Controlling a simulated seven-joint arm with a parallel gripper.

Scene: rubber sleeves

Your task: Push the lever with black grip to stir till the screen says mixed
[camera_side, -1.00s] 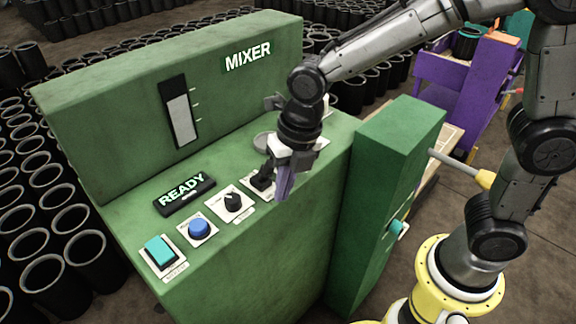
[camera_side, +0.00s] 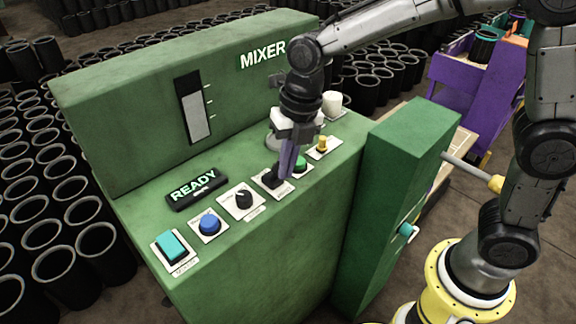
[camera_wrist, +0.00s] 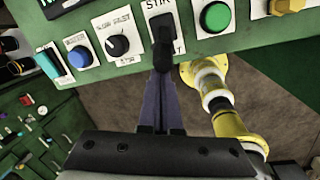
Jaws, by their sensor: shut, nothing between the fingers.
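The lever with black grip (camera_wrist: 163,28) stands on a white plate marked STIR on the green mixer's panel. It also shows in the side view (camera_side: 270,180), partly hidden by my fingers. My gripper (camera_side: 286,174) is shut and empty, pointing down right beside the lever. In the wrist view, the closed purple fingers (camera_wrist: 161,78) reach up to the lever's grip and overlap it; whether they touch it I cannot tell. The screen (camera_side: 195,188) on the panel reads READY.
Left of the lever are a black knob (camera_side: 243,200), a blue button (camera_side: 209,225) and a teal rocker switch (camera_side: 173,247). Right of it are a green button (camera_side: 300,164) and a yellow switch (camera_side: 322,145). A green cabinet (camera_side: 400,170) stands at the right.

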